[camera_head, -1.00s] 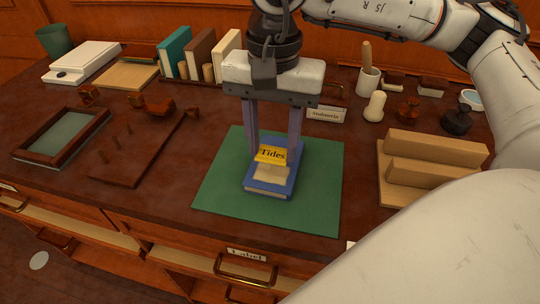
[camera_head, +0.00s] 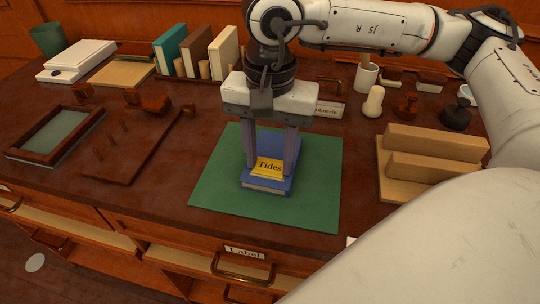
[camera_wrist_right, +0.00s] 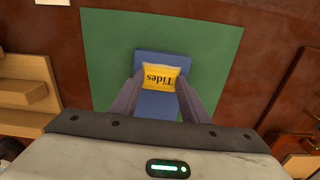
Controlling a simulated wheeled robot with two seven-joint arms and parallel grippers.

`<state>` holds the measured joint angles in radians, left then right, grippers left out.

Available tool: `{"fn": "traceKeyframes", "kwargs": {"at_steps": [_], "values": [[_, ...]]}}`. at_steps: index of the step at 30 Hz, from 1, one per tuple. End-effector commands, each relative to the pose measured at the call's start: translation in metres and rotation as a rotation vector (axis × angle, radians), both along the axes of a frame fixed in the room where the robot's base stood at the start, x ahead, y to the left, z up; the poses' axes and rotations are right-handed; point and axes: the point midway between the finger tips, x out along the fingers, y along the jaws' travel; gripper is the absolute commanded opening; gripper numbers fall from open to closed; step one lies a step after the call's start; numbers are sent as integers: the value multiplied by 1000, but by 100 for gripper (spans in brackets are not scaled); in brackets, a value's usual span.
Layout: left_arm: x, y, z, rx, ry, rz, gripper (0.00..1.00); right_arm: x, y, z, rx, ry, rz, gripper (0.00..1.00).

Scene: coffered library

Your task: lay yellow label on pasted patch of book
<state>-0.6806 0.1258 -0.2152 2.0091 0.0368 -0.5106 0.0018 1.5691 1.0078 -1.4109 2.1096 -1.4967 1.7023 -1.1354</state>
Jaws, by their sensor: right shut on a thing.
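The yellow label (camera_head: 269,167), printed "Tides", is between the fingertips of my right gripper (camera_head: 268,170), which is shut on it. It is low over the near part of the blue book (camera_head: 267,187), which lies on the green mat (camera_head: 220,190). A thin pale strip of the pasted patch (camera_head: 266,178) shows at the label's near edge; the rest is hidden. In the right wrist view the label (camera_wrist_right: 160,77) spans between the fingers above the book (camera_wrist_right: 155,104). I cannot tell whether the label touches the patch. My left gripper is not in view.
Wooden stepped blocks (camera_head: 430,167) stand right of the mat. A dark wooden rack (camera_head: 130,150) and a framed tray (camera_head: 55,135) lie left. Upright books (camera_head: 200,52) and a white cup (camera_head: 366,77) stand behind. The mat around the book is clear.

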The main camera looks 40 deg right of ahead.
Motion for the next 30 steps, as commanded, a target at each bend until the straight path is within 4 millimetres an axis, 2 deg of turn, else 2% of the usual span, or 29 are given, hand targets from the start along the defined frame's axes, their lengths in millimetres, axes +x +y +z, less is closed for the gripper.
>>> {"fn": "traceKeyframes", "kwargs": {"at_steps": [1,4,19,24,26,30], "values": [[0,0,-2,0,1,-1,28,-2,0,-7,-1,11,0,43],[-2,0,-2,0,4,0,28,-3,0,-8,-1,14,0,60],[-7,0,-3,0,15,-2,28,-6,-1,-7,-6,24,2,60],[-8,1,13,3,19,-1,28,-6,-1,11,-6,23,2,60],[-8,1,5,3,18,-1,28,-4,0,19,-4,17,1,60],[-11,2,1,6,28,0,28,-2,1,55,-2,10,2,60]]}}
